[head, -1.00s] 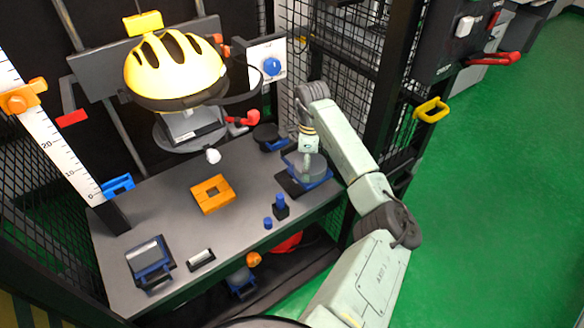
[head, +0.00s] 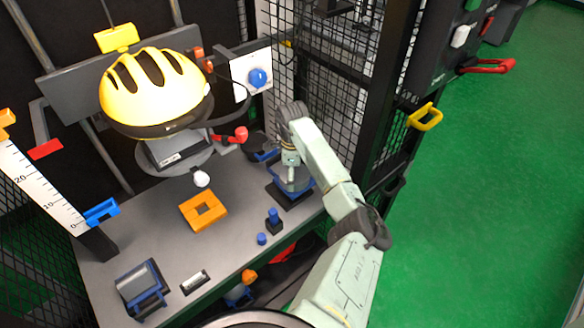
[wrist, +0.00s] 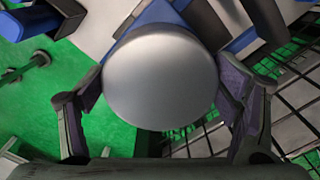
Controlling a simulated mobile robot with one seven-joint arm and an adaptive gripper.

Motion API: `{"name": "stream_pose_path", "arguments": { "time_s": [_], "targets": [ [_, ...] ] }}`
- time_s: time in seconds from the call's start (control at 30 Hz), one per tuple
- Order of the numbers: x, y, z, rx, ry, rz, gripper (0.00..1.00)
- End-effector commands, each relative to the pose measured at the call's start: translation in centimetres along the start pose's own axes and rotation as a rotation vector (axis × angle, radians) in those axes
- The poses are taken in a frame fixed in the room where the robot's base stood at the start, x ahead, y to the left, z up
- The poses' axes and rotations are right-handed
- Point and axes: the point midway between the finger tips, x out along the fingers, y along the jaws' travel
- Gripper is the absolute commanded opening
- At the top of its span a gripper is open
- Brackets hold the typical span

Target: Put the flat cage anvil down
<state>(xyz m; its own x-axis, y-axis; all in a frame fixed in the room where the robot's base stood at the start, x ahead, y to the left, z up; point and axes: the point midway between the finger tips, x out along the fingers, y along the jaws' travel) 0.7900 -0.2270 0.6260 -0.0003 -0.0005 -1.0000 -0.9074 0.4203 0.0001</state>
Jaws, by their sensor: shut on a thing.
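The flat cage anvil shows as a smooth, round silver disc (wrist: 160,78) with blue parts behind it in the wrist view. My gripper (wrist: 160,105) has one finger on each side of it and is shut on it. In the head view, the anvil (head: 293,180) is a pale round top on a blue frame, at the right end of the grey bench (head: 150,240). My gripper (head: 290,157) comes down over it and partly hides it. A dark base shows beneath it. I cannot tell whether the anvil touches the bench.
An orange square frame (head: 187,214) lies mid-bench. A blue anvil with a rounded top (head: 143,285) stands at the front left. A small blue-topped block (head: 274,222) is near the front edge. The yellow helmet (head: 155,88) hangs above the back. Mesh cage walls (head: 330,95) stand behind and right.

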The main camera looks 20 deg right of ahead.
Motion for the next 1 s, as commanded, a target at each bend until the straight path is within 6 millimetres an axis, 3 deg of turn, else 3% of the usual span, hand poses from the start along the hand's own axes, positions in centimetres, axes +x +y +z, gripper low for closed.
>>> {"name": "stream_pose_path", "arguments": {
  "time_s": [0.33, 0.7, 0.73, 1.0],
  "targets": [
    [3.2, -0.1, 0.0, 0.000, -0.001, -0.003, 0.21],
    [3.7, -0.1, 0.0, 0.000, 0.000, -0.004, 0.21],
    [3.9, 0.0, 0.0, 0.000, 0.000, 0.000, 0.83],
    [3.9, 0.0, 0.0, 0.000, 0.000, 0.000, 1.00]
  ]
}}
